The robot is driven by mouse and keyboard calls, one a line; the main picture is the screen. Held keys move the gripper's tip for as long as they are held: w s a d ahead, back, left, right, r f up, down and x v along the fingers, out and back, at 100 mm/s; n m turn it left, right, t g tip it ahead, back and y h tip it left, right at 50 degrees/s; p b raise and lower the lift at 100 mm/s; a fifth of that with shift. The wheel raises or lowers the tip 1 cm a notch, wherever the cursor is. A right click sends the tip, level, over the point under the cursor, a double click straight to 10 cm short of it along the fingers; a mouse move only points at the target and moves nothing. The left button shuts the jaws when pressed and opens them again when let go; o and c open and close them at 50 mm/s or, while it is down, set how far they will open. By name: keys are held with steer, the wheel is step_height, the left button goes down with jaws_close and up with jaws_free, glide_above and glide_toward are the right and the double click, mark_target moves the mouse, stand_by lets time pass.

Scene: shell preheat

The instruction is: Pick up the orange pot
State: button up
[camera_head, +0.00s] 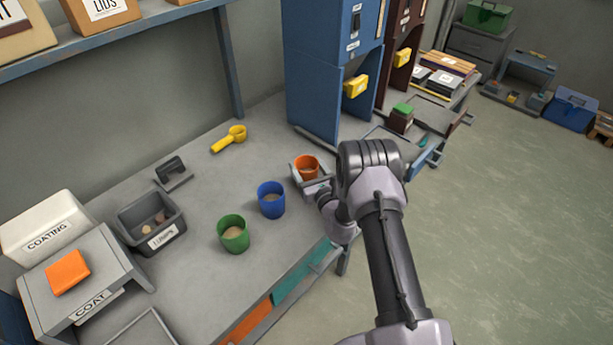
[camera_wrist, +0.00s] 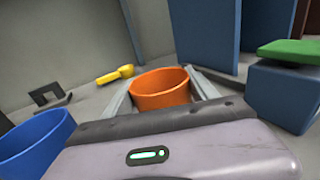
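The orange pot (camera_head: 307,165) stands on the grey workbench, upright, with brown contents visible inside. It is the farthest of three pots in a row; the blue pot (camera_head: 271,200) and the green pot (camera_head: 234,235) are the others. My gripper (camera_head: 310,175) is low at the bench, with its grey fingers on either side of the orange pot. In the wrist view the orange pot (camera_wrist: 160,92) sits between the two spread fingers, which look open; the palm hides its lower part. The blue pot (camera_wrist: 32,140) shows at the left there.
A yellow scoop (camera_head: 230,139) lies behind the pots. A grey bin (camera_head: 152,220) and a black stand (camera_head: 173,172) are to the left. The tall blue cabinet (camera_head: 318,90) rises behind the orange pot. A green-topped box (camera_head: 401,119) stands to its right.

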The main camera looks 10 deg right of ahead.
steer(key=c, duration=1)
steer(key=shift+r, duration=0.1)
